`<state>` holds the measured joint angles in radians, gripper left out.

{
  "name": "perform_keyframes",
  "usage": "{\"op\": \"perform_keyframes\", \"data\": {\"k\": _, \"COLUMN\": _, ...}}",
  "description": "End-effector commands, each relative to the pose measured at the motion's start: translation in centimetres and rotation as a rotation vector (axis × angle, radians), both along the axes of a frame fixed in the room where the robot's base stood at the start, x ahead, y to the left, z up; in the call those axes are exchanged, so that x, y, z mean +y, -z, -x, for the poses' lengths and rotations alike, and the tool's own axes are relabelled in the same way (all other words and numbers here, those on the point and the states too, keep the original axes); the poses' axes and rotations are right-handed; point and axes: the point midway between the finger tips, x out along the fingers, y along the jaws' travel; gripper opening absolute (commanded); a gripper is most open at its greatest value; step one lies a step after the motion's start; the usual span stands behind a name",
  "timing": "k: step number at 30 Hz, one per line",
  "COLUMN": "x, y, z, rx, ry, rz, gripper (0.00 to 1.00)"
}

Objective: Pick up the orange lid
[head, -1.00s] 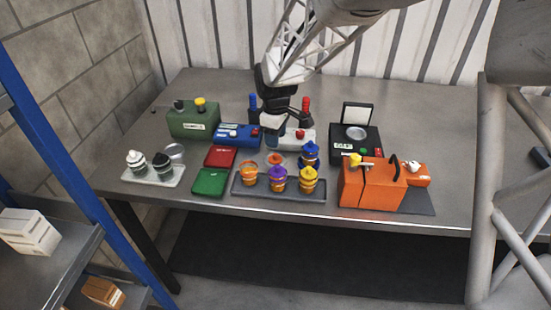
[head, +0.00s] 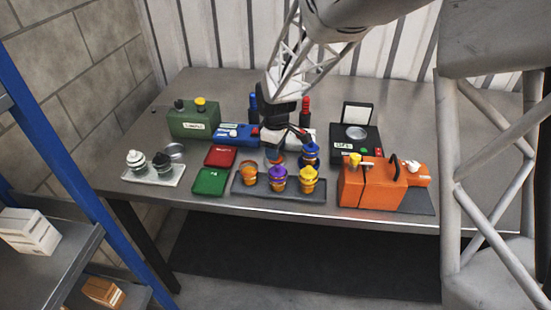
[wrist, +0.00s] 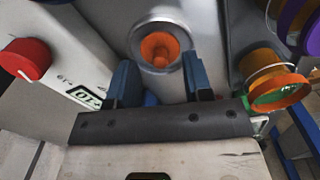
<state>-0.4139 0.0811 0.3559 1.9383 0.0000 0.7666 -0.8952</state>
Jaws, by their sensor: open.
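The orange lid (wrist: 157,48), with a knob on top, sits on a round silver dish in the wrist view, just beyond my fingertips and roughly centred between them. In the head view the lid (head: 278,159) is mostly hidden by my gripper (head: 275,152), which is low above it. My gripper (wrist: 160,78) has its two blue fingers spread apart with nothing held between them. An uncovered orange jar (wrist: 278,88) stands to the right in the wrist view. In the head view this jar (head: 250,173) is at the left end of the dark tray.
The dark tray (head: 300,192) also holds a purple-lidded jar (head: 278,178) and a yellow-lidded jar (head: 307,179). A blue-lidded jar (head: 310,154) stands close right of my gripper. An orange machine (head: 370,186) is further right. The red case (head: 220,156) and green case (head: 210,181) lie left.

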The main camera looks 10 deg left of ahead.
Motion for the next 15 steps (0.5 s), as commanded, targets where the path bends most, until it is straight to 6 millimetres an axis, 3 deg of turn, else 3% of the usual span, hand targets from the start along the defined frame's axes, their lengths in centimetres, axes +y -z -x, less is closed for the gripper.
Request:
{"op": "perform_keyframes", "data": {"k": 6, "x": 0.0, "y": 1.6, "z": 0.0, "rx": 0.0, "ry": 0.0, "rz": 0.0, "gripper": 0.46}}
{"op": "perform_keyframes", "data": {"k": 15, "x": 0.0, "y": 1.6, "z": 0.0, "rx": 0.0, "ry": 0.0, "rz": 0.0, "gripper": 0.46}}
